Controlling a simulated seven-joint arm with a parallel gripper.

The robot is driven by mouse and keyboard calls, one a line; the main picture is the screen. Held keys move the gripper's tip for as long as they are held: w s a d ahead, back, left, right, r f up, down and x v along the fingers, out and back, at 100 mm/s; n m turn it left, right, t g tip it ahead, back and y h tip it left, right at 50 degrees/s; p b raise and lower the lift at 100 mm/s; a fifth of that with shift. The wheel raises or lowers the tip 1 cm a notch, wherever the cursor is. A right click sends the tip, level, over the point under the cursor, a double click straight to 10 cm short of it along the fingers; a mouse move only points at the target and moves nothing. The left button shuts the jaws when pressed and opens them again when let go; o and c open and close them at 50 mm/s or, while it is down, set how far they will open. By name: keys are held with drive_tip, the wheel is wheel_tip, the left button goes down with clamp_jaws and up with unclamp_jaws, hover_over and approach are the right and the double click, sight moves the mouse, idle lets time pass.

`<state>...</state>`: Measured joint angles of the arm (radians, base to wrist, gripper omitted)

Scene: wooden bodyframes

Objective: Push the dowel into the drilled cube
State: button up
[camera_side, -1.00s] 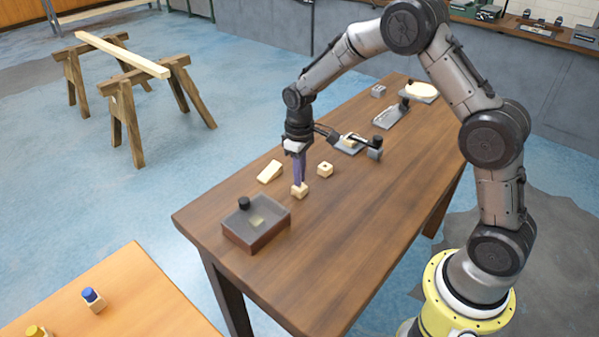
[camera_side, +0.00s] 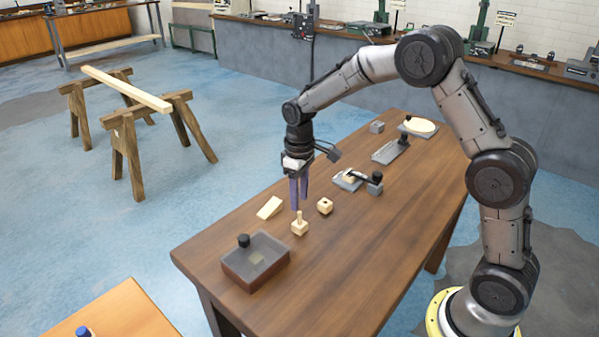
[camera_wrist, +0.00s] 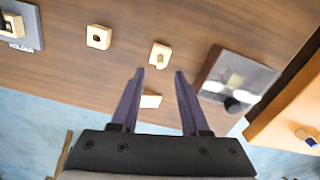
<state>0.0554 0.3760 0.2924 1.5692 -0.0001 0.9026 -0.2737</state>
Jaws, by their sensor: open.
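A pale drilled cube (camera_side: 299,229) stands on the brown table with the light wooden dowel (camera_side: 299,215) upright in its top. Part of the dowel sticks out above the cube. In the wrist view the cube (camera_wrist: 160,52) and the dowel (camera_wrist: 161,62) lie just beyond the fingertips. My gripper (camera_side: 299,206) is open and empty, its purple fingers pointing down just above the dowel. In the wrist view the fingers of my gripper (camera_wrist: 160,73) are clearly apart. How deep the dowel sits cannot be seen.
A second cube with a dark hole (camera_side: 325,206) stands close behind to the right. A wooden wedge (camera_side: 270,207) lies to the left. A grey-topped box with a black knob (camera_side: 256,262) is at the near left. Fixtures (camera_side: 350,180) stand farther back. The table's right front is clear.

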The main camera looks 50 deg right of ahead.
wheel_tip(320, 180, up, 8)
drive_tip(key=shift+r, duration=0.2)
idle(0.6)
wheel_tip(320, 180, up, 8)
drive_tip(key=t, duration=0.2)
hover_over(299, 212)
drive_tip(key=s, duration=0.3)
drive_tip(key=s+a+r+t, duration=0.2)
drive_tip(key=s+r, duration=0.3)
drive_tip(key=s, duration=0.4)
drive_tip(key=s+f+m, duration=0.1)
drive_tip(key=s+f, duration=0.2)
drive_tip(key=s, duration=0.5)
drive_tip(key=s+f+m+t, duration=0.1)
drive_tip(key=s+f, duration=0.2)
drive_tip(key=s, duration=0.5)
drive_tip(key=shift+s+a+f+m+t, duration=0.15)
drive_tip(key=shift+s+f+m+t, duration=0.05)
drive_tip(key=shift+s+m+t, duration=0.1)
